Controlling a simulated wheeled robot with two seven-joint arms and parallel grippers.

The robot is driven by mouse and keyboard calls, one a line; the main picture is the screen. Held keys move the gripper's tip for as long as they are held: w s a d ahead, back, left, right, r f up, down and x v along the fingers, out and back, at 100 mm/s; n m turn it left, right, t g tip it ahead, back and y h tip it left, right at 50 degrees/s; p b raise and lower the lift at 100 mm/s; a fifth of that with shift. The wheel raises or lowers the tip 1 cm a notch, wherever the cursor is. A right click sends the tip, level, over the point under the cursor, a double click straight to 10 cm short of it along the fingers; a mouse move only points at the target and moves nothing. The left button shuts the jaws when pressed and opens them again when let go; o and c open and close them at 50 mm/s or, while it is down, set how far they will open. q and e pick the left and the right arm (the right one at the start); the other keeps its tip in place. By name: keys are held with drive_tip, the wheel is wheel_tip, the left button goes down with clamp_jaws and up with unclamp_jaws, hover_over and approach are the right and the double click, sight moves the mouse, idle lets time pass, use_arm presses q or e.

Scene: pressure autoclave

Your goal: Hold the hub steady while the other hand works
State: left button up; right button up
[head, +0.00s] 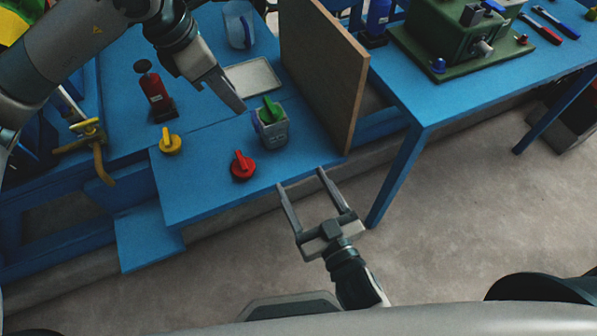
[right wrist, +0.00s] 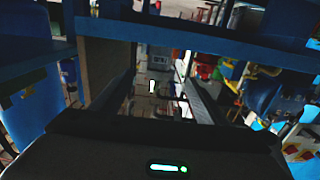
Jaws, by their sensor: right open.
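No part in view is clearly marked as the hub. On the blue bench stand a grey box-shaped cup (head: 273,134) with a green knob (head: 270,109) at its top, a red knob (head: 242,166) and a yellow knob (head: 170,143). My left gripper (head: 238,104) hangs above the bench, up and left of the grey cup, apart from it. I see it edge-on, so its opening is unclear. My right gripper (head: 300,179) is open and empty in front of the bench edge, below and right of the cup. Its fingers also show apart in the dark right wrist view.
A brown upright board (head: 325,72) stands right of the cup. A white tray (head: 254,76), clear jug (head: 239,25), red cylinder (head: 155,91) and yellow tap (head: 97,155) are on the left. A green machine (head: 455,38) sits on the right bench. Open floor lies below right.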

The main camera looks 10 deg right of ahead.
sight(277, 137)
drive_tip(key=shift+w, duration=0.15)
drive_tip(key=x, duration=1.7)
drive_tip(key=shift+f, duration=0.1)
drive_tip(key=c, duration=1.4)
use_arm(q)
drive_tip(key=shift+d, duration=0.1)
clamp_jaws()
use_arm(e)
drive_tip(key=shift+c, duration=0.3)
use_arm(q)
drive_tip(key=s+d+r+m+y, duration=0.1)
drive_tip(key=d+r+m+y, duration=0.1)
drive_tip(key=d+m, duration=0.3)
drive_tip(key=s+d+r+m+t+y, duration=0.1)
drive_tip(key=s+d+r+m+y, duration=0.1)
drive_tip(key=d+m+y, duration=0.2)
drive_tip(key=s+d+r+m+t+y, duration=0.1)
drive_tip(key=d+m+y, duration=0.3)
drive_tip(key=d+m, duration=0.4)
drive_tip(key=s+r+m, duration=0.1)
drive_tip(key=m, duration=0.1)
drive_tip(key=shift+d+r+m, duration=0.2)
drive_tip(key=shift+r+m, duration=0.2)
